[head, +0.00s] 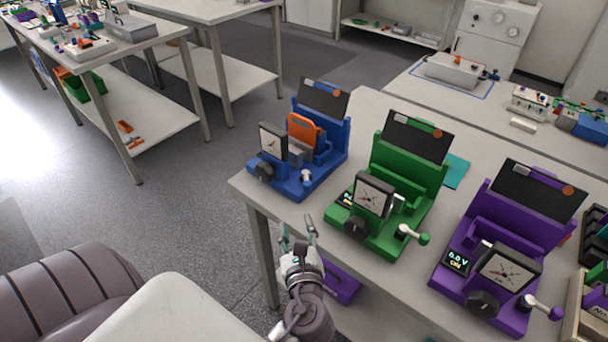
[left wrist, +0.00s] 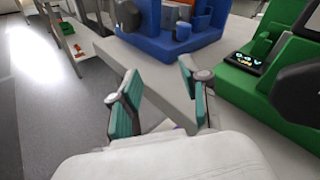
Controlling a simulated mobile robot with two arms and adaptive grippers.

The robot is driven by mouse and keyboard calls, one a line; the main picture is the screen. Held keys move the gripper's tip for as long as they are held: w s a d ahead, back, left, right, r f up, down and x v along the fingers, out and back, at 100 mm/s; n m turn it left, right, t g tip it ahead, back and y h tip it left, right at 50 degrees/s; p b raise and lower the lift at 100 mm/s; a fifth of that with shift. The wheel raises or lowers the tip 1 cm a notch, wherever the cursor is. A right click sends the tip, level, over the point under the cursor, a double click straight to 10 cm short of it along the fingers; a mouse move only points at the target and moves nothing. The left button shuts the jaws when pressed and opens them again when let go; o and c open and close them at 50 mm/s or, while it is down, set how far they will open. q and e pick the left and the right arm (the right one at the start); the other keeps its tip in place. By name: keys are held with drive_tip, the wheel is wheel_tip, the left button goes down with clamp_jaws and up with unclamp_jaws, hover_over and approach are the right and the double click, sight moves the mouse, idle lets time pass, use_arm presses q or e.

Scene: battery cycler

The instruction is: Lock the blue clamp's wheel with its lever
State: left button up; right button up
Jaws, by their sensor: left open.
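The blue clamp (head: 333,137) stands at the table's left corner with an orange block (head: 302,130) in it. On its front are a dial gauge (head: 273,141), a dark round knob (head: 264,171) and a small lever with a pale end (head: 306,177). I cannot tell which part is the wheel or whether it is locked. In the left wrist view the blue clamp (left wrist: 160,45) is at the top, partly cut off. My left gripper (head: 298,233) is open and empty in front of the table's near edge, short of the clamp. Its teal-padded fingers (left wrist: 158,88) are spread apart.
A green clamp (head: 408,160) and a purple clamp (head: 515,220) stand to the right on the same table (head: 310,215). Their levers jut forward. A teal sheet (head: 455,172) lies behind the green one. A purple object (head: 342,284) is below the table edge.

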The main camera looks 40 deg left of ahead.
sight(307, 176)
use_arm(q)
drive_tip(key=m, duration=0.1)
drive_tip(key=w+d+r+m+t, duration=0.1)
drive_tip(key=m, duration=0.1)
drive_tip(key=w+r+m+t, duration=0.1)
drive_tip(key=shift+w+d+r+m, duration=0.15)
drive_tip(key=shift+w+d+m, duration=0.05)
drive_tip(key=shift+d+m, duration=0.2)
drive_tip(key=p+x, duration=0.2)
drive_tip(key=x, duration=1.1)
drive_tip(key=shift+p, duration=0.4)
clamp_jaws()
